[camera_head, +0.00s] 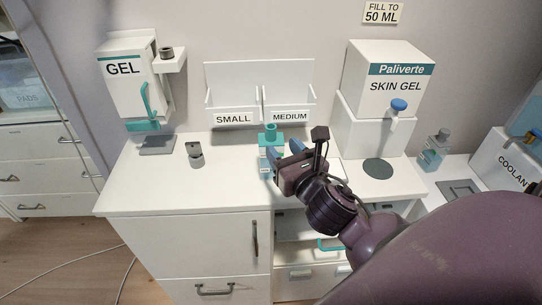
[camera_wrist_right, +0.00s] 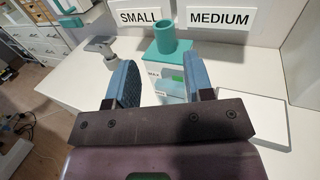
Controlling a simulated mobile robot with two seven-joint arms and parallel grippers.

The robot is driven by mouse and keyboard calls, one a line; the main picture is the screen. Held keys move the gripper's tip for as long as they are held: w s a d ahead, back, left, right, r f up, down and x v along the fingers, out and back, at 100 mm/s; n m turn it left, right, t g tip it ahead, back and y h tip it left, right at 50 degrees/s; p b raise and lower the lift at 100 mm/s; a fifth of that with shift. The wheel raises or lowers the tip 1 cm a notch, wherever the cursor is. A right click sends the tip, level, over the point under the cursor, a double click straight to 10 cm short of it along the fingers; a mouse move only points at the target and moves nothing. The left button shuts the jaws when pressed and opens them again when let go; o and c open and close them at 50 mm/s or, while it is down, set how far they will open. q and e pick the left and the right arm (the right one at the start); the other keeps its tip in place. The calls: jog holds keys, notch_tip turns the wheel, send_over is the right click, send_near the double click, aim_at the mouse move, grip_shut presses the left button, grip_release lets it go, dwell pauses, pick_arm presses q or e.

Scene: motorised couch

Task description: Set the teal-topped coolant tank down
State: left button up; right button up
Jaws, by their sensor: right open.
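The teal-topped coolant tank (camera_head: 271,137) stands upright on the white counter (camera_head: 160,185), below the SMALL and MEDIUM bins. It has a teal cylindrical neck and a pale, see-through body. In the right wrist view the tank (camera_wrist_right: 173,40) shows just beyond and between the blue finger pads. My right gripper (camera_head: 286,153) is open around or just in front of the tank; in the wrist view the fingers (camera_wrist_right: 158,78) look apart from its body. The tank's lower part is partly hidden by the gripper. My left gripper is not in view.
A grey holder (camera_head: 196,155) stands left of the tank. The GEL dispenser (camera_head: 126,85) is at the back left and the SKIN GEL dispenser (camera_head: 390,85) at the back right. A flat white block (camera_wrist_right: 253,118) lies right of the gripper. The counter's front left is clear.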

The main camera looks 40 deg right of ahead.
aim_at(272, 133)
jog(key=shift+w+d+r, duration=0.1)
jog(key=shift+w+d, duration=0.15)
jog(key=shift+w, duration=1)
jog(key=shift+w+d+r, duration=0.1)
jog(key=shift+w+d, duration=0.15)
jog(key=shift+w, duration=1)
jog(key=shift+w+d, duration=0.25)
jog(key=shift+w, duration=1)
grip_shut()
